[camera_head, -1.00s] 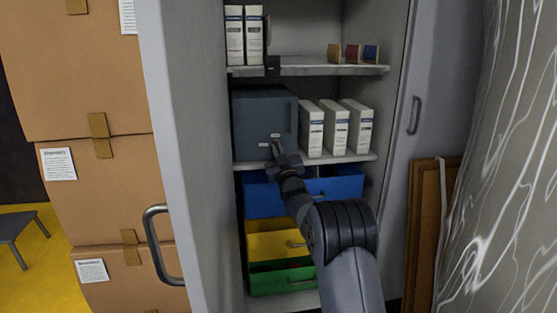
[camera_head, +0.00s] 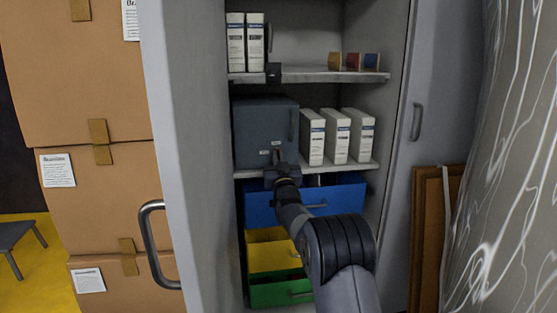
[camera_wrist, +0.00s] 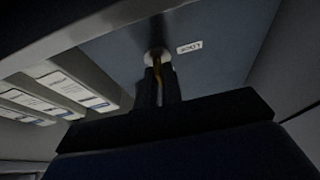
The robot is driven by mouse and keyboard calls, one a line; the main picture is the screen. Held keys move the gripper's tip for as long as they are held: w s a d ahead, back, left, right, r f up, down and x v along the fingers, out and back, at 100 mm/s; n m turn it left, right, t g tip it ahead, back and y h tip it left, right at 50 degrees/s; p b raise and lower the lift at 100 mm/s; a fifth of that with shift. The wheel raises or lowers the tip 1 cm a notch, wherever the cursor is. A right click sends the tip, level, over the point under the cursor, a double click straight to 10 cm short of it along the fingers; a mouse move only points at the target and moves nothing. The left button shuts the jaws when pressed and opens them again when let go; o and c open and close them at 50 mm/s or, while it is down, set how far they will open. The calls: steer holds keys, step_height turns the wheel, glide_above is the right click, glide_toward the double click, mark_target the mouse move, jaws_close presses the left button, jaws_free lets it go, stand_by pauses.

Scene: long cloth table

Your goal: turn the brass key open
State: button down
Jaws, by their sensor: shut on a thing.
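The brass key (camera_wrist: 158,70) shows as a thin gold strip at a round lock (camera_wrist: 156,55) on the dark face of a box, beside a small label (camera_wrist: 189,47). My gripper (camera_wrist: 160,84) has its two dark fingers on either side of the key and is shut on it. In the head view, the dark grey box (camera_head: 258,118) stands on the middle cabinet shelf, its door closed with a vertical handle on the right. My gripper (camera_head: 279,156) is at the lower part of its front; the key is hidden there.
White binders (camera_head: 338,137) stand right of the box. A shelf (camera_head: 320,76) runs above it. A blue drawer (camera_head: 335,196) sticks out below, over yellow (camera_head: 268,257) and green (camera_head: 277,292) ones. The open cabinet door (camera_head: 185,150) stands at left.

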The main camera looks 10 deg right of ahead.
steer(key=c, duration=1.6)
jaws_free()
steer(key=p+v, duration=0.1)
steer(key=v, duration=0.9)
steer(key=shift+s+f, duration=0.25)
steer(key=shift+s, duration=0.1)
steer(key=b+x, duration=0.1)
steer(key=x, duration=0.9)
steer(key=shift+w+r, duration=0.2)
steer(key=shift+w, duration=0.15)
steer(key=shift+s, duration=0.15)
